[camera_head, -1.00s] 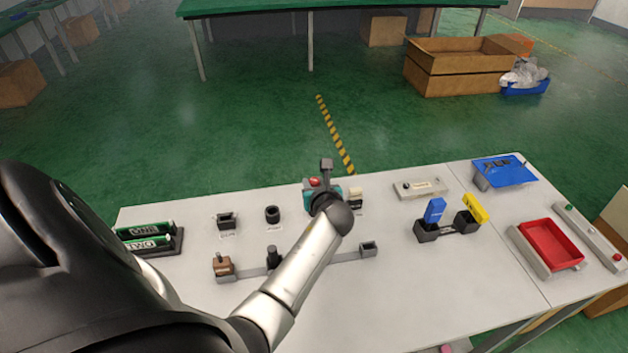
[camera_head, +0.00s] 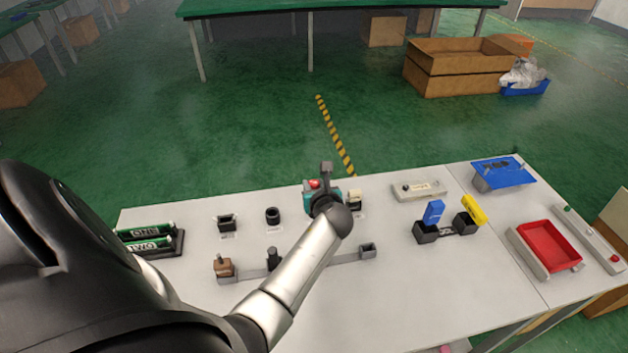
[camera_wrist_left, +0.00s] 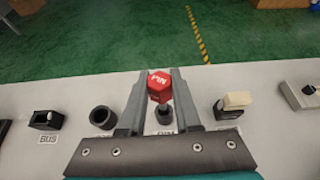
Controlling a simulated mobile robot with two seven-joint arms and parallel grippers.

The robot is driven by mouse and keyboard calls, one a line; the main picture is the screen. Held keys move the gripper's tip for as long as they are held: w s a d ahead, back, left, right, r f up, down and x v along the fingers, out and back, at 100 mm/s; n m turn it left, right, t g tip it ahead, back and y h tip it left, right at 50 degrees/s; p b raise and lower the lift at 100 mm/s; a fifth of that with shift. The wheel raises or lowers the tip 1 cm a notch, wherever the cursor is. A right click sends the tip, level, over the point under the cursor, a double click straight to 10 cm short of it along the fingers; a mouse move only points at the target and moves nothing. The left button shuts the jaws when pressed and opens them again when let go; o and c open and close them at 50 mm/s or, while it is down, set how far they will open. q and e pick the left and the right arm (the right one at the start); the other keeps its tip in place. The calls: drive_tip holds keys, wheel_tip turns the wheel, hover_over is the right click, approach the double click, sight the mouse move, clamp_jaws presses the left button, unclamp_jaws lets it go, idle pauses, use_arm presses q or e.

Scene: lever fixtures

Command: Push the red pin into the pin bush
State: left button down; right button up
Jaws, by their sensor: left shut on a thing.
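In the head view the red pin (camera_head: 313,183) shows beside my teal-bodied left gripper (camera_head: 322,197), whose arm hides the bush. My right gripper is out of view.
A black round holder (camera_head: 272,215) and a black square holder (camera_head: 226,222) stand to the left. A cream-topped switch (camera_head: 354,199) is close on the right. Farther right are blue and yellow levers (camera_head: 434,211) and a red tray (camera_head: 550,246).

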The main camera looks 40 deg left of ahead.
use_arm(q)
drive_tip(key=shift+p, duration=0.35)
drive_tip(key=shift+f+b, duration=1.4)
drive_tip(key=shift+f, duration=0.75)
drive_tip(key=c, duration=0.5)
unclamp_jaws()
drive_tip(key=shift+c, duration=0.2)
drive_tip(key=shift+d, duration=0.1)
drive_tip(key=shift+s+d+r, duration=0.25)
drive_tip(key=p+v, duration=0.4)
drive_tip(key=v, duration=1)
drive_tip(key=shift+s+d, duration=0.1)
